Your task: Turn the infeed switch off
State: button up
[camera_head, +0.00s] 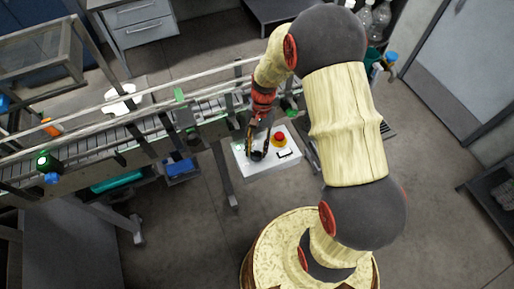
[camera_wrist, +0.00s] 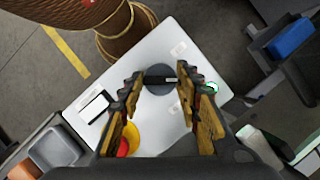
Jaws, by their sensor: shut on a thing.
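A white control panel (camera_head: 262,168) stands beside the conveyor; it also shows in the wrist view (camera_wrist: 178,28). On it is a round grey rotary switch (camera_wrist: 158,92) with a black bar handle (camera_wrist: 160,79). My gripper (camera_wrist: 160,80) is over the panel with its fingertips shut on the two ends of this handle. The handle lies roughly across the wrist picture. In the head view, my gripper (camera_head: 257,146) mostly hides the switch. A small green-lit spot (camera_wrist: 212,87) shows beside the right finger. The small labels cannot be read.
A red button on a yellow base (camera_head: 279,140) sits close beside my gripper, as does a black-and-white rectangular element (camera_head: 284,154). The conveyor (camera_head: 205,107) runs behind the panel. A blue bin (camera_head: 180,167) is under it. Floor in front is clear.

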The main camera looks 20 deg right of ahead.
jog(key=n, duration=0.2)
jog(key=n+h, duration=0.1)
jog(key=shift+w+a+n+g, duration=0.1)
jog(key=shift+a+n+g, duration=0.05)
jog(key=shift+n+g, duration=0.2)
jog(key=shift+n+h, duration=0.9)
jog(key=shift+n, duration=0.95)
jog(key=o, duration=1.2)
jog(key=shift+c, duration=0.2)
jog(key=v, duration=1.2)
jog(key=shift+w+a+f, duration=0.1)
jog(key=shift+w, duration=0.1)
